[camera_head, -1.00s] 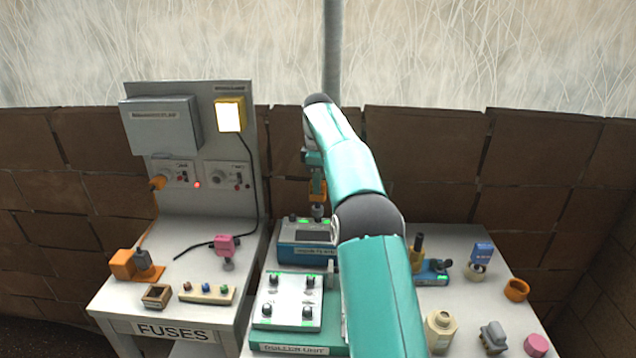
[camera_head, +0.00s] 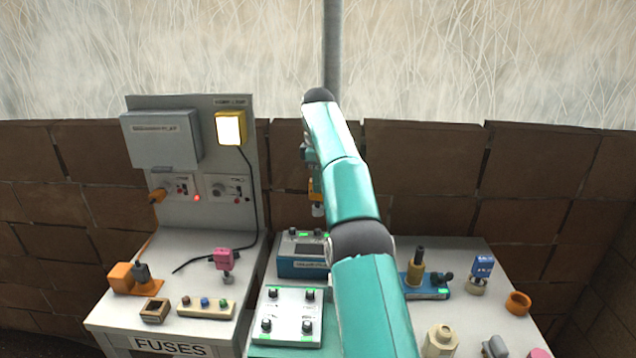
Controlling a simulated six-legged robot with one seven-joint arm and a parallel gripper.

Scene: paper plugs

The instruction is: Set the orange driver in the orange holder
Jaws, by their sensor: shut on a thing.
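My gripper (camera_head: 310,160) is mostly hidden behind my teal arm. It is shut on the orange driver (camera_head: 315,188), which hangs upright with its pale tip down, above and behind the blue unit. Its right side is partly covered by the arm. An orange ring-shaped holder (camera_head: 517,303) stands empty on the right part of the table, well to the right of my gripper.
The fuse table (camera_head: 120,315) is left, with an orange block (camera_head: 121,277).

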